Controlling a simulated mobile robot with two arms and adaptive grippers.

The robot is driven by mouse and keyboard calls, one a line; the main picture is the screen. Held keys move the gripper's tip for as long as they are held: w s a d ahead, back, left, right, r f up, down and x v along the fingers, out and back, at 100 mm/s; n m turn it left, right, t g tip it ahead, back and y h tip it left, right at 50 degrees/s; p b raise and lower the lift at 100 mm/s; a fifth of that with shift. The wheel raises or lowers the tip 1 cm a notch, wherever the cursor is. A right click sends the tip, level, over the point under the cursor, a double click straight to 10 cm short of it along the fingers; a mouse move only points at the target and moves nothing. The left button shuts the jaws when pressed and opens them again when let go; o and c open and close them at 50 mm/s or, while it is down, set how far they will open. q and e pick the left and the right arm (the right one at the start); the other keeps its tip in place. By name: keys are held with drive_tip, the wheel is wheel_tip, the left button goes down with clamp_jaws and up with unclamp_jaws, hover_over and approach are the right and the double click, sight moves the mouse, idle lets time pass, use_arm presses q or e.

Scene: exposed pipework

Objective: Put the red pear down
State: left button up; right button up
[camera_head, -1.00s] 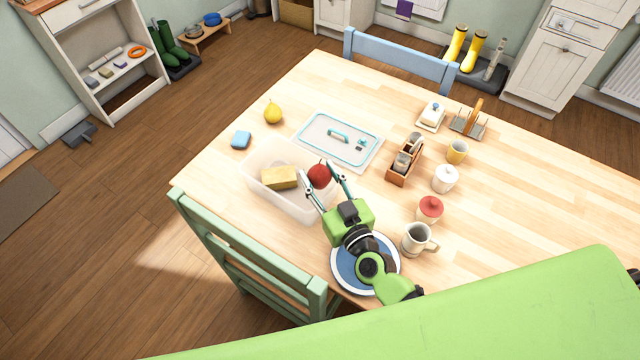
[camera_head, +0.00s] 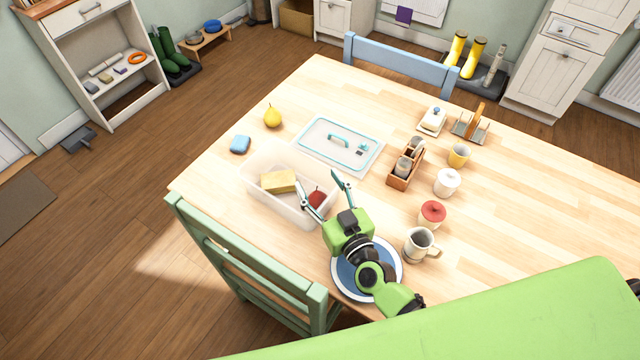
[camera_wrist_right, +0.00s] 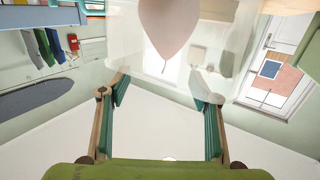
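The red pear (camera_head: 317,198) sits inside the translucent plastic box (camera_head: 283,208), at its right end. In the right wrist view the pear (camera_wrist_right: 172,28) shows at the top, beyond the fingers and apart from them. My right gripper (camera_head: 319,181) is open, its fingers spread wide at the box's right end with nothing between them. The fingers also show spread in the right wrist view (camera_wrist_right: 165,95). My left gripper is not in view.
A yellow block (camera_head: 278,182) lies in the box's left part. The box's lid (camera_head: 338,145), a yellow pear (camera_head: 272,116) and a blue sponge (camera_head: 240,144) lie behind it. A mug (camera_head: 418,246), red-lidded jar (camera_head: 432,214) and plate (camera_head: 345,282) stand near my right arm.

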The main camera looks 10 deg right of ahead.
drive_tip(key=shift+r, duration=0.3)
drive_tip(key=shift+r+p, duration=0.55)
drive_tip(key=shift+p, duration=0.05)
drive_tip(key=b+v, duration=0.2)
drive_tip(key=v, duration=1)
drive_tip(key=shift+f, duration=0.3)
